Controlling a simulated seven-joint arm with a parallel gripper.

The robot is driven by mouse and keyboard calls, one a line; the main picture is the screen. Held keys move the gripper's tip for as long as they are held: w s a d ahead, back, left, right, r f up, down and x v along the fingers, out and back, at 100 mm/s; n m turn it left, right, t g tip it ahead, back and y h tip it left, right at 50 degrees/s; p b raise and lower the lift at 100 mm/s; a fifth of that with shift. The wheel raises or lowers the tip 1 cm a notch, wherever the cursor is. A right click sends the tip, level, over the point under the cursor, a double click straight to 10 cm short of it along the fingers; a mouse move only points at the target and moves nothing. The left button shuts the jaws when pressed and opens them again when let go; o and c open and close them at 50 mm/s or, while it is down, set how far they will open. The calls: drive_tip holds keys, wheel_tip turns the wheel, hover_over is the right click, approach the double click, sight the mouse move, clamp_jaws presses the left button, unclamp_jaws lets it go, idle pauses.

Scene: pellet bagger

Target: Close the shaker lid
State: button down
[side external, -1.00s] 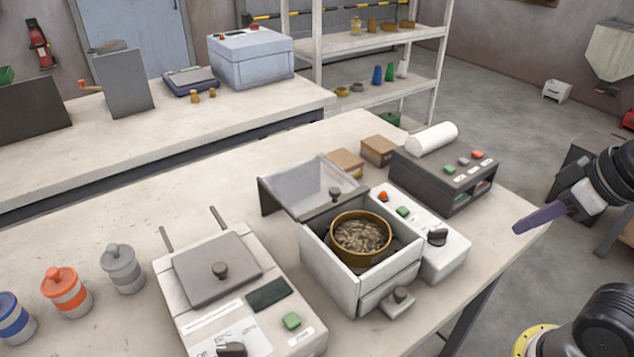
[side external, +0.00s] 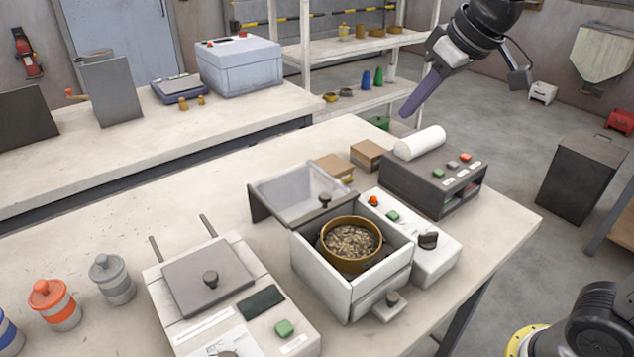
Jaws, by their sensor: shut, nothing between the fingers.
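The shaker (side external: 316,278) is a white box near the bench's front edge, with a control panel (side external: 430,262) on its right side. Its lid (side external: 292,192), a clear pane with a dark frame and a small dark knob, stands open, tilted back behind the box. A brass sieve pan (side external: 337,254) filled with pellets sits inside the box. My gripper (side external: 405,114) has purple fingers, shut and empty. It is in the air at the upper right, behind and above the white roll, well apart from the lid.
A dark button box (side external: 418,187), a white roll (side external: 420,142) and small cardboard boxes (side external: 367,153) stand behind the shaker. A white machine with a grey lid (side external: 208,279) stands at left. Several jars (side external: 112,281) line the far left. Bare bench lies left of the shaker lid.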

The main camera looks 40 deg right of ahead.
drive_tip(key=w+a+f+n+g, duration=0.1)
drive_tip(key=w+a+f, duration=0.3)
drive_tip(key=w, duration=0.6)
drive_tip(key=g, duration=0.1)
hover_over(311, 200)
wheel_tip(311, 200, down, 6)
drive_tip(key=shift+n, duration=0.3)
drive_tip(key=x, duration=0.5)
drive_tip(key=s+x, duration=0.1)
drive_tip(key=x, duration=0.2)
drive_tip(key=shift+w+f, duration=0.15)
drive_tip(key=shift+f, duration=0.7)
drive_tip(key=shift+s+d, duration=0.25)
drive_tip(key=shift+s, duration=0.65)
drive_tip(key=shift+s+d, duration=0.2)
drive_tip(key=shift+s, duration=0.7)
drive_tip(key=shift+s, duration=0.1)
drive_tip(key=s, duration=1.6)
drive_tip(key=shift+s, duration=0.35)
